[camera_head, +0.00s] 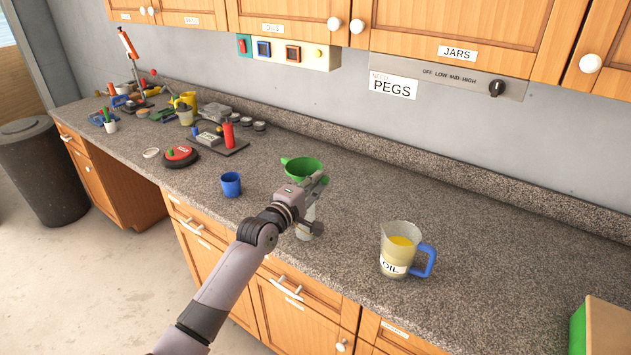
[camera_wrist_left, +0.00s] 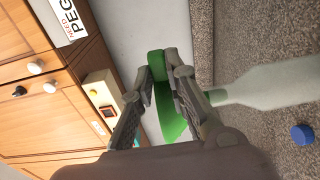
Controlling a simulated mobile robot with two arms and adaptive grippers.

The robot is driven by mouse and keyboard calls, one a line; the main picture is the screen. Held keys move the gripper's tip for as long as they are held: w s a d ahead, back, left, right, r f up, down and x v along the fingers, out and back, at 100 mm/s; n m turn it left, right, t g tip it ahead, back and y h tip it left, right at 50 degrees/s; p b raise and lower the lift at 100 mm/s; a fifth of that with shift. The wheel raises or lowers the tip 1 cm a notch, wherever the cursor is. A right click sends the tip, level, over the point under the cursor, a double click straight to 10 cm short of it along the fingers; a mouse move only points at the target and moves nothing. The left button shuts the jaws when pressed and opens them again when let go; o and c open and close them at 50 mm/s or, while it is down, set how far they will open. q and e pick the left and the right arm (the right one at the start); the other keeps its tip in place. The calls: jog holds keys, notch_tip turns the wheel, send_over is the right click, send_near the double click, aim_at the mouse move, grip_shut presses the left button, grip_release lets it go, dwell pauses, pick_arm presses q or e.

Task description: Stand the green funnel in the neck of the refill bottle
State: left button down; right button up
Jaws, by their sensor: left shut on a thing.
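My left gripper (camera_head: 318,182) is shut on the green funnel (camera_head: 302,167), which shows above the fingers with its wide mouth up. In the left wrist view the funnel (camera_wrist_left: 163,100) sits between the two fingers (camera_wrist_left: 160,98). The pale, translucent refill bottle (camera_head: 306,221) stands on the counter below the gripper, partly hidden by my wrist. In the left wrist view the bottle (camera_wrist_left: 268,84) has its neck close to the funnel's narrow end and roughly in line with it. A finger covers the spout, so I cannot tell whether it is inside the neck. My right gripper is not in view.
A clear oil jug (camera_head: 399,240) with a blue handle stands to the right on the counter. A blue cup (camera_head: 231,184) stands to the left. Tools and pots crowd the far left. A green and tan box (camera_head: 606,325) is at the right edge.

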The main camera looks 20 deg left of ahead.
pick_arm(q)
jog(key=shift+f, duration=0.3)
dwell(0.4)
jog(key=c, duration=1.5)
grip_release()
jog(key=v, duration=1.2)
jog(key=shift+a, duration=0.1)
jog(key=shift+f, duration=0.1)
